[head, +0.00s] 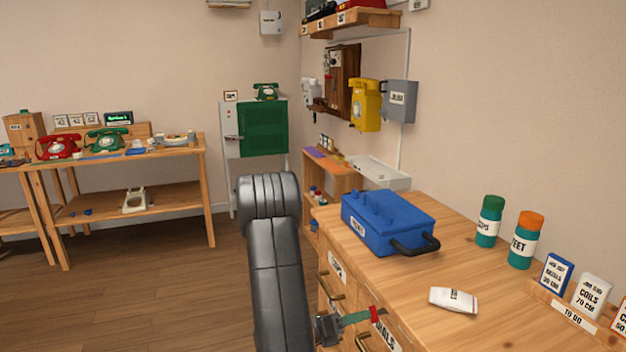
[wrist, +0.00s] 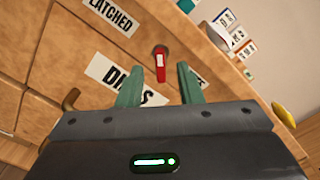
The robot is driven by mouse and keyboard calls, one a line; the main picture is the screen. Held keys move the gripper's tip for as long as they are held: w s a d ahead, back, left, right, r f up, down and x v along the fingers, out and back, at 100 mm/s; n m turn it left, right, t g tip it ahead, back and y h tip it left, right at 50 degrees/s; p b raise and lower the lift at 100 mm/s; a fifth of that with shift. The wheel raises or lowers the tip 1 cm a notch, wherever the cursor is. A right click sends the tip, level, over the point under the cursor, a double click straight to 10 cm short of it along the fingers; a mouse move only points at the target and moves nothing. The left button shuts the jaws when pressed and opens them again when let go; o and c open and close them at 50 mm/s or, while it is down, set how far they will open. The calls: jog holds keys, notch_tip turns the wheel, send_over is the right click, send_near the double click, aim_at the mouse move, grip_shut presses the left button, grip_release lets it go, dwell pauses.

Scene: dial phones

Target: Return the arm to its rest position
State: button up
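My arm (head: 275,265) reaches forward and down to the front of the wooden drawer bench (head: 480,255). My gripper (head: 358,318) is at the drawer fronts, below the bench top. In the wrist view my gripper (wrist: 158,82) shows its two green fingers spread apart with nothing held between them. A red latch (wrist: 160,64) on the bench front shows beyond and between the fingertips; I cannot tell whether they touch it. The latch also shows in the head view (head: 373,314). A label reading "DIALS" (wrist: 112,78) is partly hidden by a finger.
On the bench stand a blue box (head: 385,222) with a black handle, two bottles (head: 489,222), a white packet (head: 453,299) and a card rack (head: 572,318). A yellow wall phone (head: 366,105) hangs behind. The floor (head: 150,290) to the left is clear.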

aim_at(372, 311)
jog(key=x, duration=0.4)
jog(key=shift+d, duration=0.25)
jog(key=shift+w+d+f+b, duration=0.15)
jog(key=shift+f+b, duration=0.05)
jog(key=shift+b, duration=0.4)
jog(key=m+b, duration=0.3)
jog(key=b, duration=0.1)
jog(key=shift+m, duration=0.3)
jog(key=shift+r+b, duration=0.15)
jog(key=shift+b, duration=0.2)
jog(key=p+v, duration=0.1)
jog(key=v, duration=0.9)
jog(key=shift+r+p, duration=0.15)
jog(key=shift+p, duration=0.2)
